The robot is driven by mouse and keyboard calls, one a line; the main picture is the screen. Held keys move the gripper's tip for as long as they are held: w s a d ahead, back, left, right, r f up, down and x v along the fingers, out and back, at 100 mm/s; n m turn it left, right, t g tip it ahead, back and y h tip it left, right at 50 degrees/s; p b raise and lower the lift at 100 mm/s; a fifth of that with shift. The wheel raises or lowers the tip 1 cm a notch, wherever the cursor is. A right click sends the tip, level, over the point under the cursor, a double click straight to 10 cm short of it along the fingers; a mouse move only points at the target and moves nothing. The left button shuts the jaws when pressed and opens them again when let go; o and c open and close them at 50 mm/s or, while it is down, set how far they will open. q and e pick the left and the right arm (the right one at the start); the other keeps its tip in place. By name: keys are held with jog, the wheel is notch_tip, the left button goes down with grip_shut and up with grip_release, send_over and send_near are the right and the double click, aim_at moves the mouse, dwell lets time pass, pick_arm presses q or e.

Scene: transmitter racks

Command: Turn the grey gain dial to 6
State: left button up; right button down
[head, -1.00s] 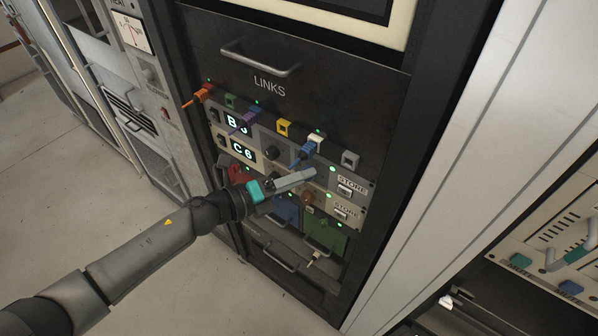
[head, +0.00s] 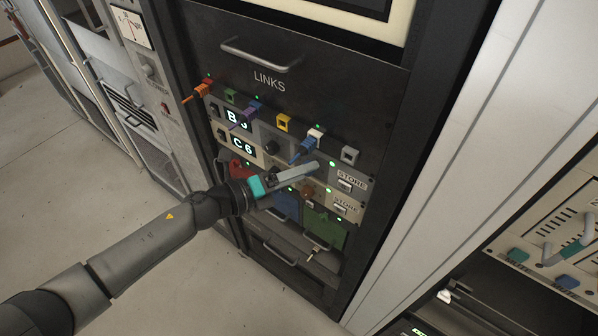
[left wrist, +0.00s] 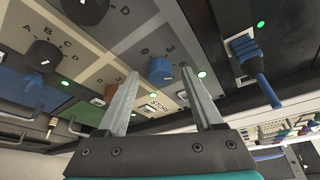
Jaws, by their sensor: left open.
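I cannot pick out a dial clearly marked as the grey gain dial. A round greyish knob (head: 148,70) sits below a meter on the rack at the left. A black knob (head: 270,147) sits beside the B3 and C6 displays on the LINKS rack. The left wrist view shows a dark knob (left wrist: 43,55) ringed by letters, another dark knob (left wrist: 88,8) above, and a blue knob (left wrist: 160,70) beyond my fingertips. My left gripper (head: 300,174) is in front of this panel, its fingers apart and empty in the left wrist view (left wrist: 158,88). The fingers hide part of the panel.
A drawer handle (head: 260,57) juts out above. Open floor (head: 70,190) lies left.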

pick_arm(q)
jog(key=v, duration=1.5)
jog(key=shift+b, duration=0.45)
jog(key=shift+s, duration=0.1)
